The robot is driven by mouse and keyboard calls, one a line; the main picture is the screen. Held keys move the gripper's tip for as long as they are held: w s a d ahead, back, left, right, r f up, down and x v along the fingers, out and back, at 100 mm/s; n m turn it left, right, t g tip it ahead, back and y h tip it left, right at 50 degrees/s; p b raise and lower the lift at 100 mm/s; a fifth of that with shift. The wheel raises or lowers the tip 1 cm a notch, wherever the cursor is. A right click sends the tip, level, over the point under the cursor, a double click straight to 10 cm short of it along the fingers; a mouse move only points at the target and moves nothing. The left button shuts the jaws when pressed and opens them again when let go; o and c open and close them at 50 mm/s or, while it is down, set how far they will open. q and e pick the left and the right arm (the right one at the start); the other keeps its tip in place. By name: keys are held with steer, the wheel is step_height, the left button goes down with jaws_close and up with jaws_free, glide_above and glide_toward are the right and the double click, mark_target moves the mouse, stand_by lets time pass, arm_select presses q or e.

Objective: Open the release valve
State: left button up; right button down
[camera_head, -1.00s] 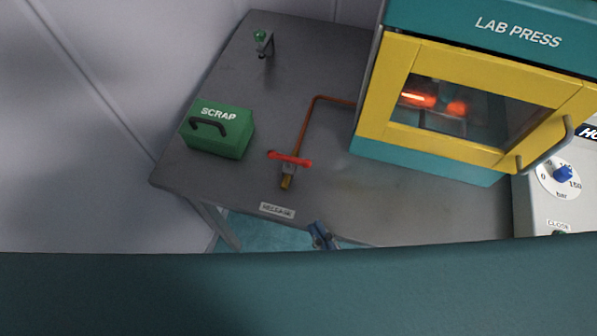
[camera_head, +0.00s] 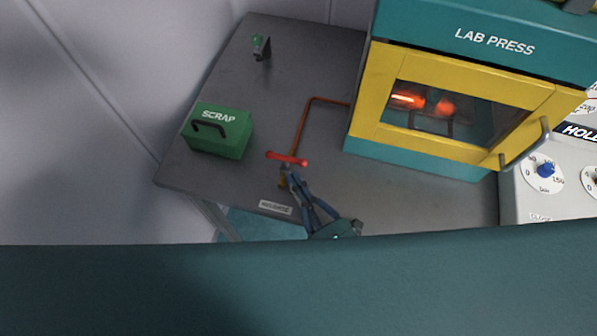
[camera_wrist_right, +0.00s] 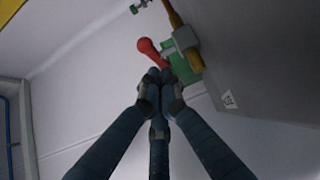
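The release valve has a red handle (camera_head: 287,158) lying crosswise on a brass body (camera_head: 283,182) at the end of a copper pipe (camera_head: 302,125). My right gripper (camera_head: 290,172) reaches in from the front edge, its blue fingertips close by the handle and partly covering the valve body. In the right wrist view, the fingers (camera_wrist_right: 160,76) come together at the tips, just short of or touching the red handle (camera_wrist_right: 148,48); contact cannot be told. Nothing shows between them. The brass body (camera_wrist_right: 196,58) is beside them. My left gripper is not in view.
A green scrap box (camera_head: 218,131) stands left of the valve. The lab press (camera_head: 365,110), with a yellow door and glowing inside, stands right. A release label (camera_head: 275,207) is on the table's front edge. A small green-topped fitting (camera_head: 261,46) is at the back.

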steer(key=shift+w+d, duration=0.3)
steer(key=shift+w, duration=0.4)
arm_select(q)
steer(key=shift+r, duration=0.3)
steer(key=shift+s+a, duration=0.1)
